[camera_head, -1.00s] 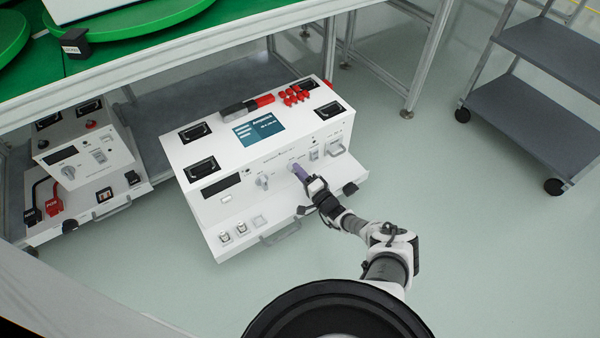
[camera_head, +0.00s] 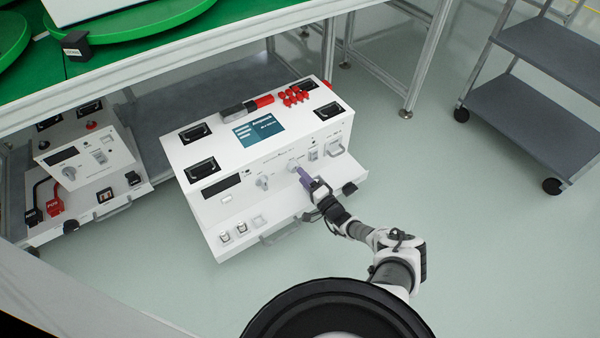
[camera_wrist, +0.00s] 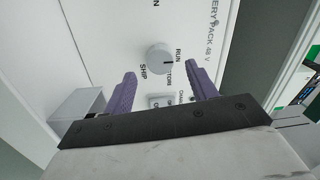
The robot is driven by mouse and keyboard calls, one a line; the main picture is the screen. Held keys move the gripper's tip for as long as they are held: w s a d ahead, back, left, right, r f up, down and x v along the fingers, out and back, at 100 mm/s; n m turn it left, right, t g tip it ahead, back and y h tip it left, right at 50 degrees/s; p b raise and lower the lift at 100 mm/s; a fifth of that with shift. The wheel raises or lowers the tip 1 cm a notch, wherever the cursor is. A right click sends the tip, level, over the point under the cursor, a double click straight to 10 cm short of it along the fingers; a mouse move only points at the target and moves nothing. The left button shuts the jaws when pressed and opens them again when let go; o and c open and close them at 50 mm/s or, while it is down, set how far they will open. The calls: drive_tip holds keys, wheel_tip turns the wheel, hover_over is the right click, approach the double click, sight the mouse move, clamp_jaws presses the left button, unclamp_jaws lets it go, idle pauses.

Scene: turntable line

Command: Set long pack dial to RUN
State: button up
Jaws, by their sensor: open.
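The long white battery pack (camera_head: 215,215) sits on the floor by the bench, with knobs and a screen. Its dial (camera_wrist: 159,59) is a round grey knob in the wrist view, lettered SHIP, STORE (partly cut) and RUN around it. The dial's dark mark points to the right in the picture, toward the RUN lettering. In the head view the dial (camera_head: 293,165) shows just beyond my fingers. My gripper (camera_wrist: 161,70) is open, its purple fingers on either side of the dial in the picture and apart from it. The gripper (camera_head: 304,176) also shows in the head view.
Another grey knob (camera_head: 262,182) is left of the dial on the same panel. A smaller white unit (camera_head: 95,165) stands at the left. A grey handle and block (camera_wrist: 80,105) lie near the left finger. A grey cart (camera_head: 530,110) stands right; the floor between is clear.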

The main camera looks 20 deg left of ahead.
drive_tip(key=p+v, duration=0.1)
drive_tip(key=v, duration=1)
drive_tip(key=shift+p, duration=0.4)
